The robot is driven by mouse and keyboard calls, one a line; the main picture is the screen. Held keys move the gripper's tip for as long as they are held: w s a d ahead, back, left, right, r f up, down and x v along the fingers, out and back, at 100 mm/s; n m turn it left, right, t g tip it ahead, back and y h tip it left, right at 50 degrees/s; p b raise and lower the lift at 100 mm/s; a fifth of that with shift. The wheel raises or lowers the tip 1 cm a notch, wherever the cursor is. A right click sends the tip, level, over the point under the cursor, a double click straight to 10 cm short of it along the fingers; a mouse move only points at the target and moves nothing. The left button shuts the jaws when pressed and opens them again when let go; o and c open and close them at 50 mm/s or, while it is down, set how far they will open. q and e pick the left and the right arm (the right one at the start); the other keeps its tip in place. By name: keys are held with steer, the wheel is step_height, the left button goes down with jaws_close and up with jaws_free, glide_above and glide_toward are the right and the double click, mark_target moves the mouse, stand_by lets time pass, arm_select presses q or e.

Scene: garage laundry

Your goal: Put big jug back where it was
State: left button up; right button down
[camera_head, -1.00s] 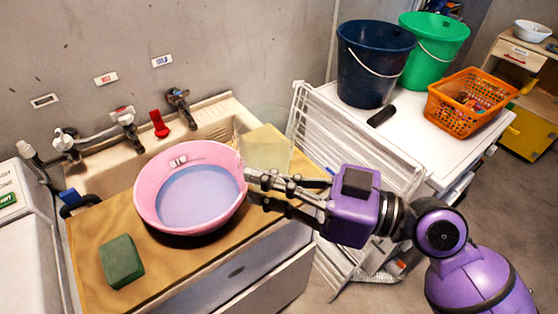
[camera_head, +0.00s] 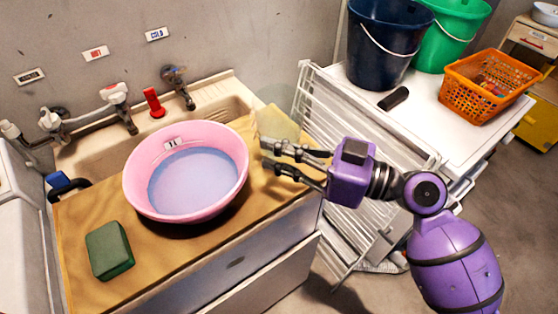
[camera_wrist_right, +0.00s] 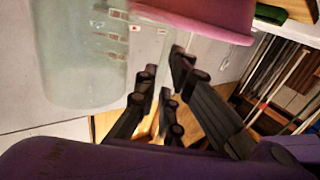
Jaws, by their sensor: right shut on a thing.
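The big jug (camera_head: 279,112) is pale and see-through, and shows at the back right of the wooden board, right of the pink basin. In the right wrist view the jug (camera_wrist_right: 85,55) fills the upper left, with small marks on its side. My right gripper (camera_head: 267,153) comes in from the right and is shut on the jug. The exact grip is hard to see, and the fingers cover the jug's lower part in the head view. The fingers also show in the right wrist view (camera_wrist_right: 168,90). My left gripper is not in view.
The pink basin (camera_head: 137,176) with bluish water stands on the wooden board (camera_head: 175,262) over the sink (camera_head: 92,150). A green sponge (camera_head: 109,250) lies front left. A white rack (camera_head: 345,130) stands right, beside a table with blue (camera_head: 385,50) and green buckets (camera_head: 450,35) and an orange basket (camera_head: 487,88).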

steer(key=f, duration=0.1)
steer(key=w+f, duration=0.1)
steer(key=f, duration=0.2)
steer(key=shift+w+f+p, duration=0.25)
steer(key=shift+f+p, duration=0.1)
steer(key=shift+f, duration=0.1)
steer(key=shift+f, duration=0.15)
steer(key=c, duration=2.3)
jaws_free()
steer(key=o, duration=0.4)
steer(key=shift+o, duration=0.2)
